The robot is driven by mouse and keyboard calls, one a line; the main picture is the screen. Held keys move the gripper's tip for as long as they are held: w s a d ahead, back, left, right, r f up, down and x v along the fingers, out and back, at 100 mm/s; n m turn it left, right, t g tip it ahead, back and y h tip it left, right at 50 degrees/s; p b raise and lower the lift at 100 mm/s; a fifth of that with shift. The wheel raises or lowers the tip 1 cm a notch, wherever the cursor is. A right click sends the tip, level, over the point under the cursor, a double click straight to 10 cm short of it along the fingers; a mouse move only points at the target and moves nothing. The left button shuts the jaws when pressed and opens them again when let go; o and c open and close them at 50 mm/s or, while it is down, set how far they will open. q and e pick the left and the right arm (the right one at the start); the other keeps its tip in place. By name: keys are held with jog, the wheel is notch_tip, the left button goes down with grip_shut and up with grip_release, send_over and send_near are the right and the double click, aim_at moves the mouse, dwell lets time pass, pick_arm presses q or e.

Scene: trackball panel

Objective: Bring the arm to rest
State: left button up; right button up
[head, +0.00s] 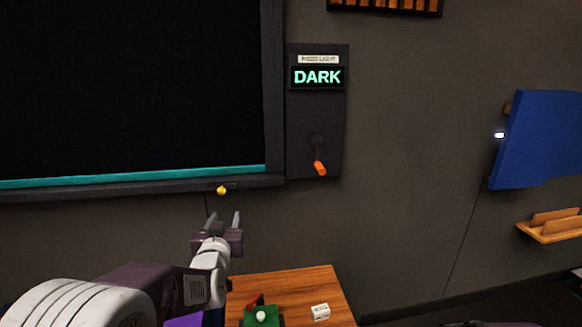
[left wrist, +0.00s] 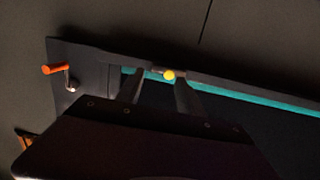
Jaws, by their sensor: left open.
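My left gripper (head: 222,222) is raised in front of the grey wall, just below the lower edge of a large dark framed screen. Its two fingers are apart with nothing between them. In the left wrist view the open fingers (left wrist: 161,88) point toward the screen's frame. A small yellow ball-like knob (head: 222,190) sits at the frame's lower edge, beyond the fingertips; it also shows in the left wrist view (left wrist: 169,75), between the fingertips in the picture. I cannot tell the exact gap to it. My right gripper is not in view.
A dark panel (head: 334,115) with a lit "DARK" sign (head: 318,77) and an orange-handled crank (head: 320,168) is right of the screen (head: 130,85). A wooden table (head: 290,284) below holds a green item (head: 270,312) and a white block (head: 320,311). A blue board (head: 535,135) hangs right.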

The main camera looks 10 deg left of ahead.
pick_arm(q)
jog(key=s+d+f+m+g+h, duration=0.1)
jog(key=s+d+f+g+h, duration=0.2)
jog(key=s+f, duration=0.4)
jog(key=s+d+f+m+g, duration=0.15)
jog(key=s+f+g, duration=0.35)
jog(key=f, duration=0.5)
jog(key=s+d+f+g, duration=0.1)
jog(key=s+f+g, duration=0.3)
jog(key=s, duration=0.4)
jog(key=s+f+g, duration=0.3)
jog(key=s+f, duration=0.1)
jog(key=s, duration=0.4)
notch_tip(320, 180, up, 21)
jog(key=p, duration=2)
jog(key=shift+n, duration=0.35)
jog(key=shift+w+d, duration=0.1)
